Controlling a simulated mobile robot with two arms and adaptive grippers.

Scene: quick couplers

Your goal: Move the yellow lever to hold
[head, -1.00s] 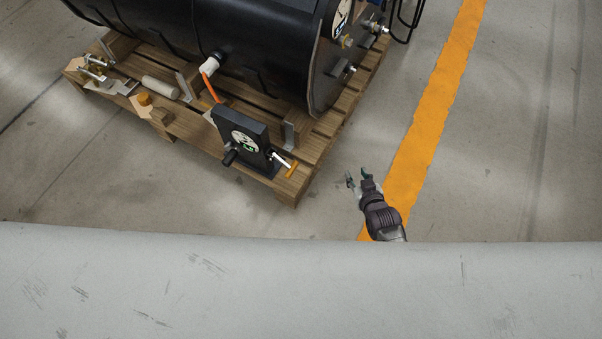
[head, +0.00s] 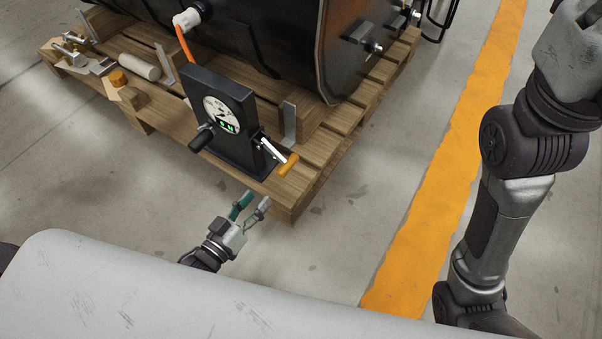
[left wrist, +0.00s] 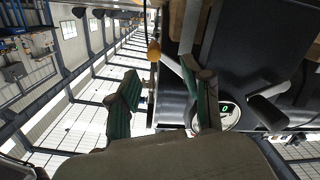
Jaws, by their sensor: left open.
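The yellow lever (head: 287,165), a silver shaft with a yellow grip, sticks out from the right side of a black gauge box (head: 232,95). The box stands upright with a round white dial and green digits. A black-handled lever (head: 201,138) is on its left side. My left gripper (head: 255,203) is open and empty, in front of and below the yellow lever, apart from it. In the left wrist view the yellow grip (left wrist: 154,50) shows beyond and between the spread green-padded fingers, with the dial (left wrist: 228,113) partly behind one finger. My right gripper is out of view.
The box stands on a wooden pallet (head: 335,140) with a large black tank (head: 285,40) behind it. An orange hose (head: 184,42) runs from a white fitting down behind the box. Metal fittings and a yellow-capped part lie at left. Floor right of the pallet is clear.

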